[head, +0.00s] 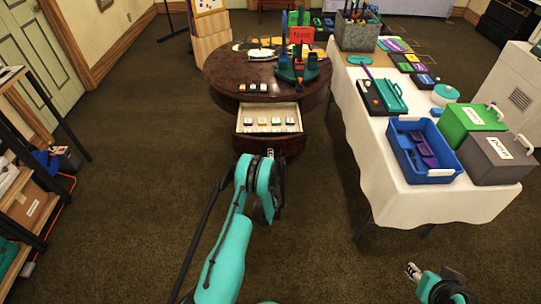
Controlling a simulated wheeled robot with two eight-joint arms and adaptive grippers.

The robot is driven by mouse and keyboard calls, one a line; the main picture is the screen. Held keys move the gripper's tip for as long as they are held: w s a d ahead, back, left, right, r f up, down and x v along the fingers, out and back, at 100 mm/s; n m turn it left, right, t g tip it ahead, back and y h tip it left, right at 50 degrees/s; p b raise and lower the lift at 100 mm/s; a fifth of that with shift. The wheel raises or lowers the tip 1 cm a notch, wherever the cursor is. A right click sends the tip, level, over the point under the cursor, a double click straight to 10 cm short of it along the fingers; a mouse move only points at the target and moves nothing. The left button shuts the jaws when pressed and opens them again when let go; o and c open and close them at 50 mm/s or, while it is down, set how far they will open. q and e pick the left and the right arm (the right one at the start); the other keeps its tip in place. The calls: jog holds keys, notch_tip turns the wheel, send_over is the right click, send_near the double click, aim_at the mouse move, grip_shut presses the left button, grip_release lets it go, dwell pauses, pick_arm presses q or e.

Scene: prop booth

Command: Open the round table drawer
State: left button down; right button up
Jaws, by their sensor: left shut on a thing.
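The round table (228,72) is dark, polished wood and stands upper centre in the head view. Its drawer (268,111) is pulled out toward me, showing a pale interior with several small coloured items in a row. The dark drawer front (291,143) faces me. My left gripper (270,153) is at the middle of that front, shut on the drawer handle, which the gripper and arm hide. My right gripper (412,270) is low at the right, away from the table, its jaw gap too small to judge.
A white-clothed table (375,183) stands at right, holding a blue bin (423,153), a green box (470,122) and a grey box (497,158). A dark-framed shelf (22,190) is at left. Carpet between them is clear. A red sign (301,35) stands on the round table.

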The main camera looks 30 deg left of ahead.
pick_arm(q)
jog(key=shift+r, duration=0.1)
jog(key=c, duration=1.9)
grip_release()
